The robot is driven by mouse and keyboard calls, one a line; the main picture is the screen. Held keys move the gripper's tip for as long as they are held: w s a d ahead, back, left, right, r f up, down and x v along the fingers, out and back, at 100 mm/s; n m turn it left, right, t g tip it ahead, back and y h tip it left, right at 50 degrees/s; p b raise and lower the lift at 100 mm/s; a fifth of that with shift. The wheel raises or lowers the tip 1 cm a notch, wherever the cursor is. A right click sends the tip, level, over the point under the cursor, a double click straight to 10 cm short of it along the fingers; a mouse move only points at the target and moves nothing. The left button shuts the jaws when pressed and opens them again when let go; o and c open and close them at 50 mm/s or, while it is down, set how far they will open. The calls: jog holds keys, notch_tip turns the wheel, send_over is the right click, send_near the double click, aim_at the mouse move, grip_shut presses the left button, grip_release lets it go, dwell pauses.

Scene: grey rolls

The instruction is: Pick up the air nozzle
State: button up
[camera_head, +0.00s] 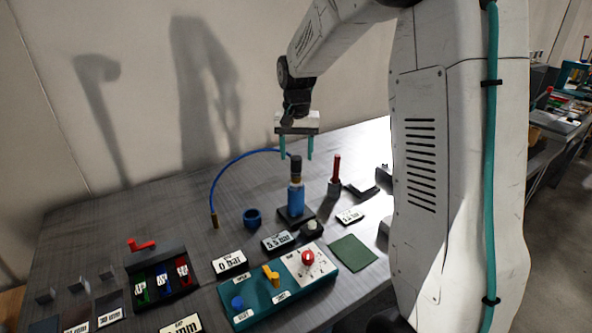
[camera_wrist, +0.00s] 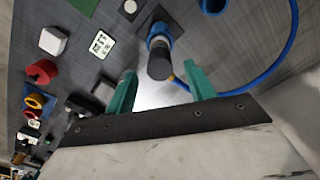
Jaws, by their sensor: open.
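The air nozzle appears to be the upright blue body with a black top (camera_head: 296,195), standing on a dark square base (camera_head: 290,218) on the grey bench. A blue hose (camera_head: 232,167) arcs from near its top down to a brass end at the left. My gripper (camera_head: 296,152) is open and empty, pointing down above the black top. In the wrist view, the blue body (camera_wrist: 157,35) and its black top (camera_wrist: 160,66) show between and beyond the two green fingers (camera_wrist: 160,76). I see no contact with the fingers.
A blue ring (camera_head: 252,218) lies left of the nozzle. A red-topped post (camera_head: 335,172) stands close on its right. A teal control box (camera_head: 277,293), a green mat (camera_head: 352,252) and a dark tray with coloured parts (camera_head: 160,277) lie nearer. The bench is clear at back left.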

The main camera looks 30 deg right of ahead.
aim_at(296, 170)
notch_tip(296, 170, down, 6)
jog(key=shift+s+a+f, duration=0.1)
jog(key=shift+s+a, duration=0.05)
jog(key=c, duration=1.2)
